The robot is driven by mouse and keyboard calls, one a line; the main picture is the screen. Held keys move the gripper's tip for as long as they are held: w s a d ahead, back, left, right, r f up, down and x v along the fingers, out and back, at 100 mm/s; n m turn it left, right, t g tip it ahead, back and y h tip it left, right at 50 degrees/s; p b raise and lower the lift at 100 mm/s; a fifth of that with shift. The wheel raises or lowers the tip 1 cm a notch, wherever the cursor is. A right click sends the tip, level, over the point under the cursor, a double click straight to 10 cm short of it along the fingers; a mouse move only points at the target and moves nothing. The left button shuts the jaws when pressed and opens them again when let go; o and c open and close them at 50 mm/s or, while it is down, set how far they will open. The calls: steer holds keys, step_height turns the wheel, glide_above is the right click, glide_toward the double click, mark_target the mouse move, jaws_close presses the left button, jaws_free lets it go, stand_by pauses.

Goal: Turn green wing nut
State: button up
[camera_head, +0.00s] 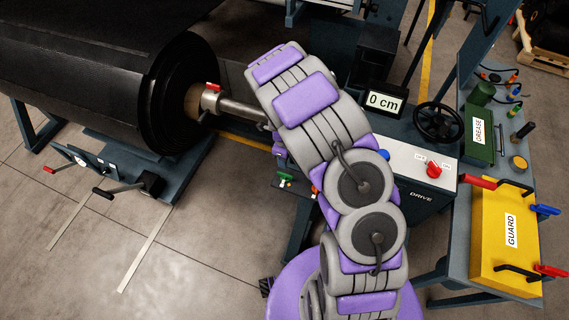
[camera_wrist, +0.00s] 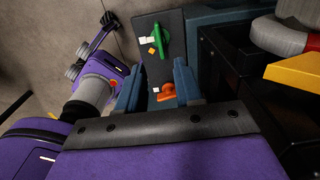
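The green wing nut (camera_wrist: 163,40) sits on a dark upright panel (camera_wrist: 167,20) in the wrist view, with small white and orange labels beside it. It also shows in the head view as a small green shape (camera_head: 285,180) left of my arm. My gripper (camera_wrist: 159,63) shows two blue-grey fingers standing apart with nothing held between them. The green wing nut lies beyond the fingertips, apart from them. An orange wing nut (camera_wrist: 166,91) is seen between the fingers, nearer the palm. In the head view my arm hides the gripper.
A black belt roll (camera_head: 180,95) on a metal shaft (camera_head: 238,107) fills the left. The drive console (camera_head: 420,185) with a handwheel (camera_head: 438,122) is right of my arm. A yellow guard (camera_head: 490,245) lies on the bench. Dark framework stands right in the wrist view.

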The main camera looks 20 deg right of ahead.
step_height(320, 180, up, 7)
steer(key=p, duration=0.1)
stand_by(0.7)
